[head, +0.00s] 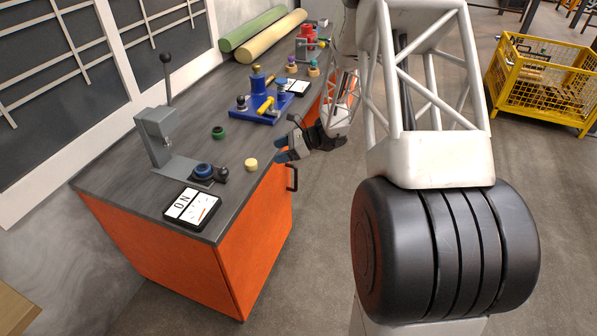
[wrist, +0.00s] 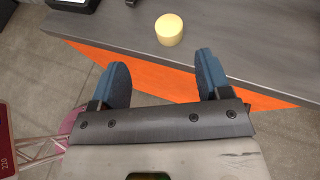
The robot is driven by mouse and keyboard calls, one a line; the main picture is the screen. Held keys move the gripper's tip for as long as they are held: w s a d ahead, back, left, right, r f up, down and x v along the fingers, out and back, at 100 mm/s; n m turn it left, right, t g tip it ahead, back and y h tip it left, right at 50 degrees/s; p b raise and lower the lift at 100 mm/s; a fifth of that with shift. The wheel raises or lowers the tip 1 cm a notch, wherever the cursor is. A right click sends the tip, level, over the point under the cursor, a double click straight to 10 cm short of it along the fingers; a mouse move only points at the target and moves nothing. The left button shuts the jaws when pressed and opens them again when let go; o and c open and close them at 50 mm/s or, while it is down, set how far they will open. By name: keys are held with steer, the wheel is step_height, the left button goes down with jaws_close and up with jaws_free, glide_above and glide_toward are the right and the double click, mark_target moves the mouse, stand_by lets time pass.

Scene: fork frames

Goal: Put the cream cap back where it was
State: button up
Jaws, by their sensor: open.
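The cream cap (head: 251,164) is a small round disc lying by itself on the dark grey bench top, near the bench's front edge. In the wrist view the cream cap (wrist: 169,29) sits beyond my fingertips, slightly right of the middle. My gripper (head: 283,149) is open and empty, just off the front edge to the right of the cap. Its two blue fingertips show apart in the wrist view (wrist: 158,72), with the cap clear of both.
A press (head: 160,140) with a dark blue round part (head: 203,170) stands left of the cap. A green ring (head: 218,132) and a blue fixture (head: 262,108) are farther back.

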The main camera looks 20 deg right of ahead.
steer(key=s+a+r+n+g+h, duration=0.2)
steer(key=s+a+r+n, duration=0.35)
steer(key=s+r, duration=0.35)
steer(key=s+a+r+n+g+h, duration=0.3)
steer(key=s+a+r+n, duration=0.25)
steer(key=s+r, duration=0.45)
steer(key=s+r+n+t+h, duration=0.1)
steer(key=s+r+n+h, duration=0.1)
steer(key=s, duration=0.5)
steer(key=s+r+n+h, duration=0.3)
steer(key=s+n, duration=0.2)
steer(key=s, duration=0.3)
steer(key=s+r+n+t+h, duration=0.1)
steer(key=s+r+n+h, duration=0.1)
steer(key=s, duration=0.6)
steer(key=shift+d+r+n+t, duration=0.3)
steer(key=shift+r+n, duration=0.25)
steer(key=shift+n, duration=0.35)
